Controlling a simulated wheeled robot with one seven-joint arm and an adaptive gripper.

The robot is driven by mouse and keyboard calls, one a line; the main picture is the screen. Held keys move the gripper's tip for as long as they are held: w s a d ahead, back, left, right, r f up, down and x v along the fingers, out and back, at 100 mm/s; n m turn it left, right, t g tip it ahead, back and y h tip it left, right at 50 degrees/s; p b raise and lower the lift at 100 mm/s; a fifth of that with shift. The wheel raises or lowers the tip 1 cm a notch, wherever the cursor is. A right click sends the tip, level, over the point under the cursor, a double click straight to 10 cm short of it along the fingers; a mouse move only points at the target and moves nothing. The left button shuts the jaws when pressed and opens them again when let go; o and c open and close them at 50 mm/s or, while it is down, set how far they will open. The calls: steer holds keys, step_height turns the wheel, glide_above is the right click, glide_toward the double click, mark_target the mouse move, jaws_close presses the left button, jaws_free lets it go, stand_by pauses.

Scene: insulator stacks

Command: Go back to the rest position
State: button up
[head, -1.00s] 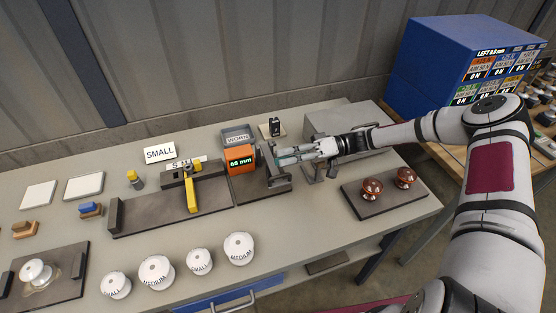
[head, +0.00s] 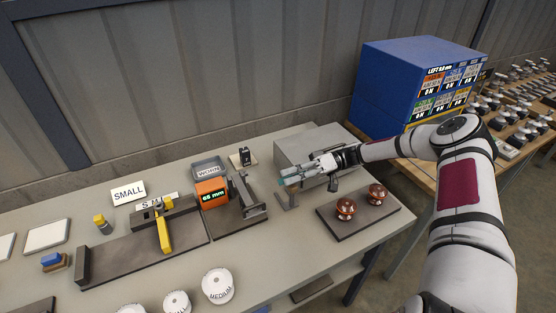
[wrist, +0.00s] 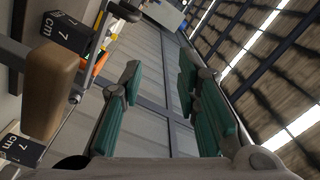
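My gripper (head: 287,178) hangs above the right part of the grey workbench (head: 262,238), close to a grey metal box (head: 305,150). In the wrist view its green-padded fingers (wrist: 165,100) stand well apart with nothing between them. Through the gap I see the corrugated wall. My arm reaches in from the right of the head view.
Brown insulators stand on a dark plate (head: 360,222) at the bench's right. An orange 65 mm display (head: 211,192), a dark vise-like fixture (head: 247,196) and a yellow-handled gauge (head: 163,232) lie left of my gripper. A blue cabinet (head: 385,80) stands behind.

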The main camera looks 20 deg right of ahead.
steer(key=shift+r, duration=0.1)
steer(key=s+a+r+m+h, duration=0.1)
steer(key=s+r+m+h, duration=0.1)
steer(key=s+r+h, duration=0.45)
steer(key=s+a+r+m+h, duration=0.15)
steer(key=s+r+h, duration=0.25)
steer(key=r+h, duration=0.5)
steer(key=s+d+r+m+t+h, duration=0.2)
steer(key=s+r+m+t, duration=0.3)
steer(key=s+r+t, duration=0.4)
steer(key=s+d+r+b, duration=0.1)
steer(key=s+r, duration=0.2)
steer(key=s, duration=0.3)
steer(key=shift+s+r, duration=0.2)
steer(key=shift+s, duration=0.15)
steer(key=shift+a, duration=0.1)
